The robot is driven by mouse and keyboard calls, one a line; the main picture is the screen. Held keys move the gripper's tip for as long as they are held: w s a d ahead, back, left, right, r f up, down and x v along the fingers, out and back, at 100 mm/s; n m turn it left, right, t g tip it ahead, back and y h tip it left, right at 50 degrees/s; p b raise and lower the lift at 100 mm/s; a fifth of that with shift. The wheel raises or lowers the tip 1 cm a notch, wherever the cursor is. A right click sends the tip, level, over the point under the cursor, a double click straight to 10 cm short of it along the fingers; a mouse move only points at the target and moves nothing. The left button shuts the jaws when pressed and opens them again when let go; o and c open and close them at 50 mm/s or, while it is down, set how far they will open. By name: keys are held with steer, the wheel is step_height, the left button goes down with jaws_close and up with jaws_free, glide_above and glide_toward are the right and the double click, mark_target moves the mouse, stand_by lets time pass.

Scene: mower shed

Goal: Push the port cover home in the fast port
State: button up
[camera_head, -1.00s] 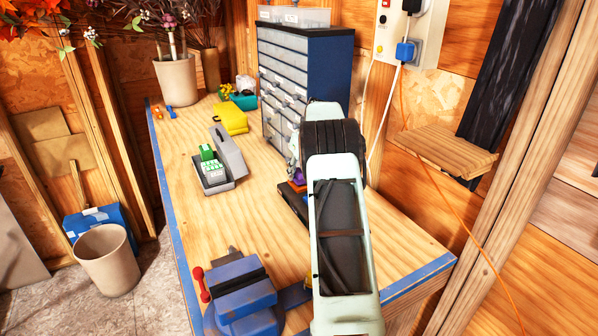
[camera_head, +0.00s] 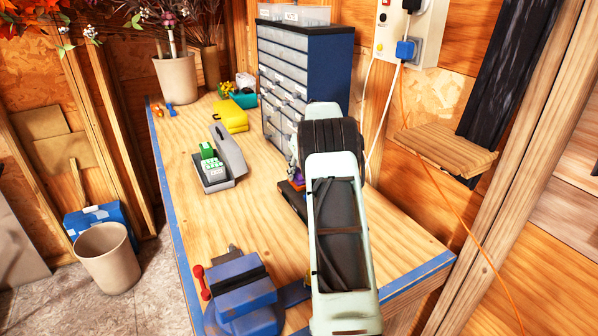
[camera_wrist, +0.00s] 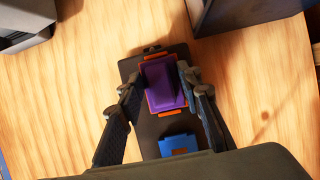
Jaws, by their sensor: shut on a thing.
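A purple block, which looks like the port cover (camera_wrist: 161,82), sits between the fingers of my gripper (camera_wrist: 158,86) in the wrist view. My gripper is shut on it. Orange edges, likely of the fast port (camera_wrist: 167,113), show above and below the cover. They lie on a dark board (camera_wrist: 152,128). I cannot tell how deep the cover sits. In the head view the cover (camera_head: 298,174) is a small purple patch left of my arm, which hides the gripper and most of the board.
A blue part (camera_wrist: 179,145) lies on the board's near end. A drawer cabinet (camera_head: 325,85) stands behind on the workbench (camera_head: 180,160). A grey case with a card reader (camera_head: 216,172) is left, a blue vise (camera_head: 240,295) in front. The bench's middle is clear.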

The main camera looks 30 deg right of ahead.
steer(key=shift+f, duration=0.2)
steer(key=o, duration=1.2)
steer(key=shift+o, duration=0.2)
steer(key=v, duration=1.2)
steer(key=shift+a, duration=0.1)
